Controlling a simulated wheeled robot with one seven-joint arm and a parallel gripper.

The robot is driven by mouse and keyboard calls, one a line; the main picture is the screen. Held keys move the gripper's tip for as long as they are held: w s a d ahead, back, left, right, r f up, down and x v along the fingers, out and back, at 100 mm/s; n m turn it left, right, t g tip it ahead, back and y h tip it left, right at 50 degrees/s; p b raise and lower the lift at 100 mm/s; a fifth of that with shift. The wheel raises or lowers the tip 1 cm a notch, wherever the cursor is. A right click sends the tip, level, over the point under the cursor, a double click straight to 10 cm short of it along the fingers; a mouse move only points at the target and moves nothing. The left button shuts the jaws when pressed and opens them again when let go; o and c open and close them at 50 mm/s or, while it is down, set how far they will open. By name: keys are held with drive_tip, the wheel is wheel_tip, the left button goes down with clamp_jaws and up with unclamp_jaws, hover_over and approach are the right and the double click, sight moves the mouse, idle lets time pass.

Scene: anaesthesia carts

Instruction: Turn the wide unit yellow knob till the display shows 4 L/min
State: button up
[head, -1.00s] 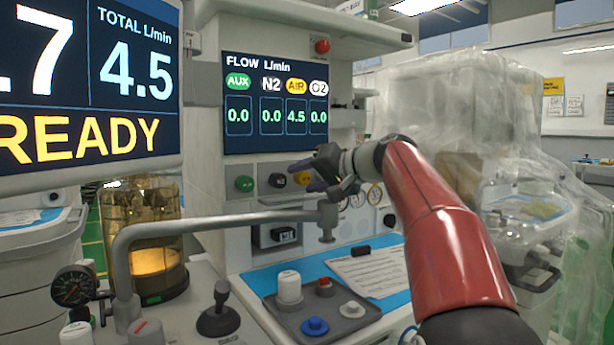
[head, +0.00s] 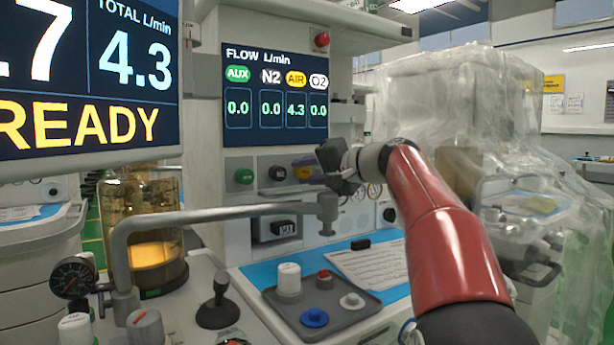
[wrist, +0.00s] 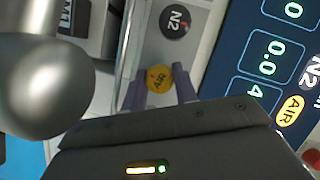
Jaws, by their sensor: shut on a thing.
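The yellow AIR knob (head: 303,173) sits in the row of knobs below the flow display (head: 276,97). In the wrist view the knob (wrist: 158,78) shows between the two purple fingers of my gripper (wrist: 159,92), which is shut on it. In the head view my gripper (head: 308,172) reaches the knob from the right and partly covers it. The flow display reads 4.3 under AIR and 0.0 under AUX, N2 and O2. The total display (head: 135,65) reads 4.3 L/min, with READY below.
A green knob (head: 244,177) and a black N2 knob (head: 278,174) lie left of the yellow one. A grey pipe arm (head: 220,215) crosses in front, below the knobs. A grey tray (head: 345,318) with small items lies on the worktop. A plastic-draped unit (head: 440,110) stands at right.

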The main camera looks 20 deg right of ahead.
drive_tip(key=o, duration=1)
drive_tip(key=b+v, duration=0.1)
drive_tip(key=v, duration=0.7)
drive_tip(key=shift+w+f, duration=0.1)
